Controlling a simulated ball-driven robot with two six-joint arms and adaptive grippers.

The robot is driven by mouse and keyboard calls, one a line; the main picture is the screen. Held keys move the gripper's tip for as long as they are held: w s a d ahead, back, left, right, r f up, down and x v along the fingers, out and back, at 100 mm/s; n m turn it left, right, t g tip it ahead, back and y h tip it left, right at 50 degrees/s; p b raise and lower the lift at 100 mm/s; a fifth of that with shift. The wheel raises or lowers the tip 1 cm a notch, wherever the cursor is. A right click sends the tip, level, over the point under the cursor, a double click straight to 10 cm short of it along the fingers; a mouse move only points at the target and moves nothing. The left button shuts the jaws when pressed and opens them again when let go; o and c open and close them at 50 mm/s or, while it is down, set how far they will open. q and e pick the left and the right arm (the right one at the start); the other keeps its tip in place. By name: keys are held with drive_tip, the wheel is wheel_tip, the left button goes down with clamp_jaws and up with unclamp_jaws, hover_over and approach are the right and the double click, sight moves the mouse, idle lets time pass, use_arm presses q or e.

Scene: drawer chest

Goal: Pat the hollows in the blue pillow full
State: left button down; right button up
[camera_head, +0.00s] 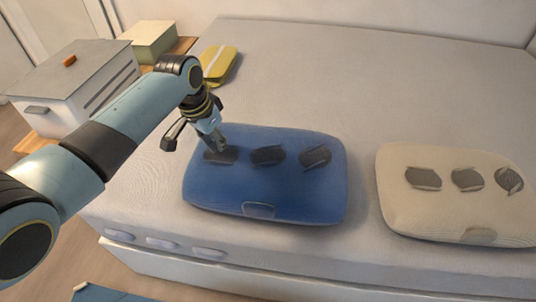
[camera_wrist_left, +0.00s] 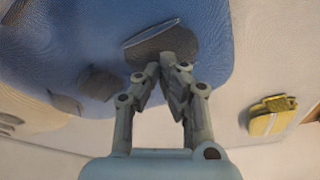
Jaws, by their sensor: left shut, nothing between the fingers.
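The blue pillow (camera_head: 265,190) lies on the bed, with three dark grey hollows in a row along its upper part: a left hollow (camera_head: 221,156), a middle hollow (camera_head: 267,156) and a right hollow (camera_head: 315,157). My left gripper (camera_head: 219,146) is shut and empty, its fingertips at the left hollow; I cannot tell whether they touch it. In the left wrist view the closed fingertips (camera_wrist_left: 168,68) overlap the edge of the same hollow (camera_wrist_left: 165,42) on the blue pillow (camera_wrist_left: 60,40). My right gripper is not in view.
A cream pillow (camera_head: 440,212) with three dark hollows lies to the right on the bed (camera_head: 330,75). A yellow item (camera_head: 218,63) lies at the bed's far left. A white chest (camera_head: 80,85) with an orange object (camera_head: 70,60) on top stands left of the bed.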

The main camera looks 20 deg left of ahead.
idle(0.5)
use_arm(q)
drive_tip(key=shift+s+b+x, duration=0.2)
drive_tip(key=shift+b+x, duration=0.3)
drive_tip(key=shift+x, duration=0.4)
drive_tip(key=shift+f+p, duration=0.15)
drive_tip(key=shift+p, duration=0.25)
idle(0.4)
drive_tip(key=shift+p+v, duration=0.85)
drive_tip(key=shift+p, duration=0.1)
drive_tip(key=shift+w, duration=0.2)
drive_tip(key=p+v, duration=0.2)
drive_tip(key=w+p+v, duration=0.1)
drive_tip(key=p+v, duration=0.1)
drive_tip(key=p, duration=0.1)
drive_tip(key=shift+d+r, duration=0.15)
drive_tip(key=shift+r, duration=0.2)
